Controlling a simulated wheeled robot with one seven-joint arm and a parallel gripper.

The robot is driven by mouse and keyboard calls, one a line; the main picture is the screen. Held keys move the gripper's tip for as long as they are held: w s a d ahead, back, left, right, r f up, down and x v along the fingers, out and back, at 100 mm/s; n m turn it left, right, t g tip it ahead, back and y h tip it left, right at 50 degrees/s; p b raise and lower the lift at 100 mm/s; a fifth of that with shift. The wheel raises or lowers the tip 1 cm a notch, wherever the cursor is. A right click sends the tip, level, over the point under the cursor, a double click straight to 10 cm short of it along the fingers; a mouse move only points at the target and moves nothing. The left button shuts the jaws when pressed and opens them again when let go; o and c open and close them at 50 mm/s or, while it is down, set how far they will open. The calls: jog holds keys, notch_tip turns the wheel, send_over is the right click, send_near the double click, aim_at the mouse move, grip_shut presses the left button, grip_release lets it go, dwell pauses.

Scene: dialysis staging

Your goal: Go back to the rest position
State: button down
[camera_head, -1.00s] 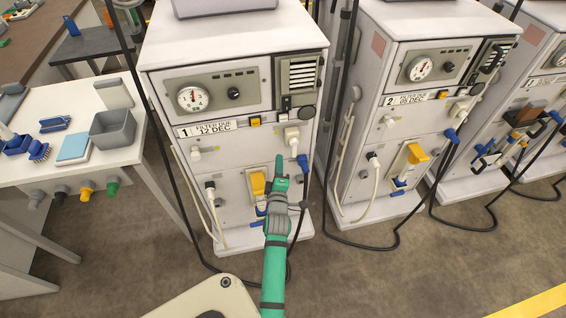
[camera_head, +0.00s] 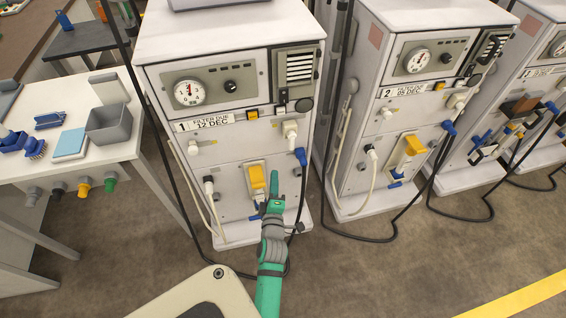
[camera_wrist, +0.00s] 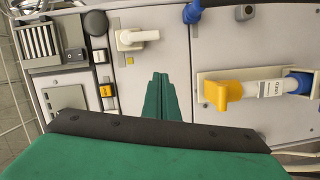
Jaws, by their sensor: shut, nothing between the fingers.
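My gripper (camera_head: 275,186) is at the end of my green arm, in front of the lower front panel of machine 1 (camera_head: 235,150). Its green fingers are together and empty, and they also show in the wrist view (camera_wrist: 160,95). In the head view they are just right of the yellow handle (camera_head: 257,178) on the lower panel. The wrist view shows that yellow handle (camera_wrist: 222,93) to the right of the fingers, apart from them. Whether the fingertips touch the panel I cannot tell.
A white connector (camera_head: 290,131) and a blue connector (camera_head: 300,156) stick out near my gripper. Machine 2 (camera_head: 400,120) stands to the right with hanging dark hoses. A white side table (camera_head: 110,148) with a grey bin (camera_head: 110,124) is at left. Open floor (camera_head: 400,270) lies in front.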

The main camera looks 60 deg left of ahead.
jog(key=shift+s, duration=0.15)
jog(key=s+d+f+m+t+h, duration=0.15)
jog(key=d+m+h, duration=0.4)
jog(key=d, duration=0.95)
jog(key=s+d+f+m+t+h, duration=0.1)
jog(key=s+d+m+t+h, duration=0.15)
jog(key=d+m, duration=0.95)
jog(key=s+d+r+m+h, duration=0.3)
jog(key=s+d, duration=0.3)
jog(key=d, duration=0.4)
jog(key=s+d+r+m+t+h, duration=0.1)
jog(key=s+d+r+m+h, duration=0.2)
jog(key=d, duration=0.6)
notch_tip(320, 180, up, 3)
jog(key=s+m, duration=0.2)
jog(key=m, duration=0.1)
jog(key=shift+s+d+r, duration=0.2)
jog(key=shift+s+d, duration=0.15)
jog(key=shift+s, duration=0.05)
